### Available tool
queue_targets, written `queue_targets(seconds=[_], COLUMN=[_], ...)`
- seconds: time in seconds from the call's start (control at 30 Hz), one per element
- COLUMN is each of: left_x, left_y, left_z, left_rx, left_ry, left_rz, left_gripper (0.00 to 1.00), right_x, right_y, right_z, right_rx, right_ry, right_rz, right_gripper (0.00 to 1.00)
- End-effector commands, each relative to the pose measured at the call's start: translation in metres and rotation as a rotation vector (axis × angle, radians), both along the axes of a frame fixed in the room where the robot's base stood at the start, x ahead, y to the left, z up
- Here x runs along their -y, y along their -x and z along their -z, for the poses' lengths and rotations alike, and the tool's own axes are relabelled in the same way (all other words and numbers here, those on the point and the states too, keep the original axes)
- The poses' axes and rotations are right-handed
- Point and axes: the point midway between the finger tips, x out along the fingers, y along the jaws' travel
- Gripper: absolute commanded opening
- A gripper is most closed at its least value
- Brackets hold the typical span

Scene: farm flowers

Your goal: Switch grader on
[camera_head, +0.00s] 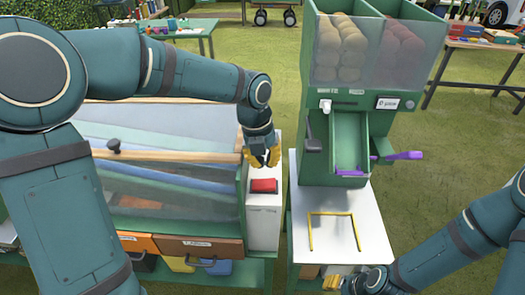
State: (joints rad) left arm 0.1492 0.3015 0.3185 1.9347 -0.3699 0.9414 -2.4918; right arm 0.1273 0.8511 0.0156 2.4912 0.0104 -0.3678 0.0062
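The red switch (263,186) sits on top of a white box (264,222) at the right end of the grader (170,195), a green-framed machine with clear sides and blue sloping panels. My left gripper (263,160) points down just above and behind the red switch, with its yellow fingertips close to it. I cannot tell whether it touches the switch or how far its fingers are apart. My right gripper (336,283) is low at the bottom edge, by the front of the white table, away from the switch. Its finger opening is unclear.
A green dispenser (350,130) with clear bins of round produce and a purple-handled lever (402,156) stands to the right. A white tabletop (375,235) with a yellow outline (311,232) lies before it. Wooden drawers (200,246) line the grader's front. Tables stand behind on grass.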

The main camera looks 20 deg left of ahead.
Motion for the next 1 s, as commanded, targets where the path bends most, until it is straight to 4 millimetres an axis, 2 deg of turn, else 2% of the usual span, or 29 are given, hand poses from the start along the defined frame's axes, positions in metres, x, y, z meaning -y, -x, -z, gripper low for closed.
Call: queue_targets(seconds=[0.03,0.2,0.4,0.6,1.0], left_x=[0.002,0.007,0.011,0.012,0.014], left_y=[0.000,-0.001,-0.003,-0.003,-0.003], left_z=[0.013,0.045,0.069,0.077,0.079], left_rx=[-0.004,-0.004,-0.001,0.001,-0.007], left_ry=[0.000,0.000,0.000,0.001,-0.016], left_rz=[0.003,0.002,0.000,0.000,0.002], left_gripper=[0.00,0.00,0.00,0.00,0.00], right_x=[0.000,-0.001,-0.001,-0.001,-0.001], right_y=[0.001,0.003,0.005,0.006,0.005], right_z=[0.004,0.010,0.015,0.016,0.015], right_rx=[-0.002,-0.007,-0.011,-0.012,-0.012], right_ry=[0.000,-0.002,-0.002,-0.003,-0.002], right_rz=[-0.002,-0.005,-0.008,-0.010,-0.009], right_gripper=[0.47,0.47,0.47,0.47,0.47])
